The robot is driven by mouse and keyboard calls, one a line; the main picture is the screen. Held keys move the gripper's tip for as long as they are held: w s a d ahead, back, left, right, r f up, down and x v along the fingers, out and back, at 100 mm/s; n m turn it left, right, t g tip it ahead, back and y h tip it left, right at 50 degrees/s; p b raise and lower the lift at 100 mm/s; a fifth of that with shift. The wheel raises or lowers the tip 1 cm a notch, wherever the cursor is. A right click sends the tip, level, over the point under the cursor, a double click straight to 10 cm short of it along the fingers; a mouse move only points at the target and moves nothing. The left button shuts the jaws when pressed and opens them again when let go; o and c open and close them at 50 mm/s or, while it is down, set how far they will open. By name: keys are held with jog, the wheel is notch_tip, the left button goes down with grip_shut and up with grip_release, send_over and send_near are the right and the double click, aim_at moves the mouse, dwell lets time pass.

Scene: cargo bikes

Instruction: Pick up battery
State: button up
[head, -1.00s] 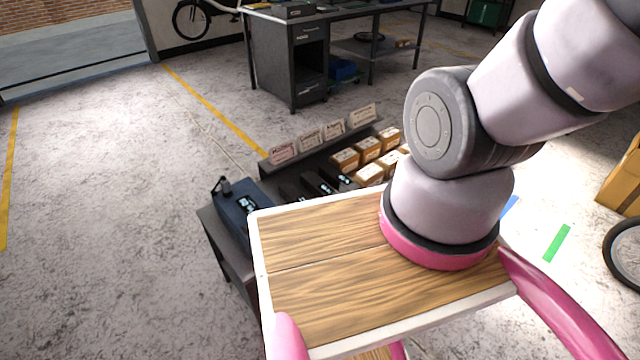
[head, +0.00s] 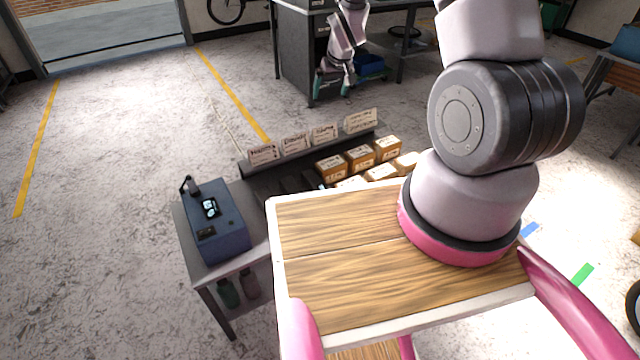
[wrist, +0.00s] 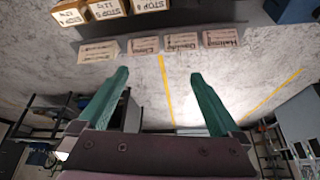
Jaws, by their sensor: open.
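Dark, slim blocks (head: 313,182), possibly batteries, lie on the low grey table between the blue box and the cardboard boxes. They are mostly hidden behind my wooden deck, and I cannot make out a single battery clearly. My gripper (head: 335,82) hangs in the air beyond the table, with its teal fingers pointing down in the head view. In the wrist view its fingers (wrist: 160,78) are spread wide with nothing between them.
A blue box (head: 213,220) stands at the table's left end. Cardboard boxes (head: 333,168) sit at the right, with several label cards (head: 295,144) behind them. A dark workbench (head: 300,60) stands behind my gripper. The floor at left is clear.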

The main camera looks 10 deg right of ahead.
notch_tip(320, 180, down, 17)
jog(key=s+a+n, duration=0.2)
jog(key=g, duration=0.1)
send_near(320, 185)
jog(key=shift+n+y, duration=0.3)
jog(key=x, duration=0.4)
jog(key=shift+f, duration=0.35)
jog(key=shift+x, duration=2.75)
jog(key=shift+d, duration=0.15)
grip_shut()
jog(key=shift+w+r, duration=0.1)
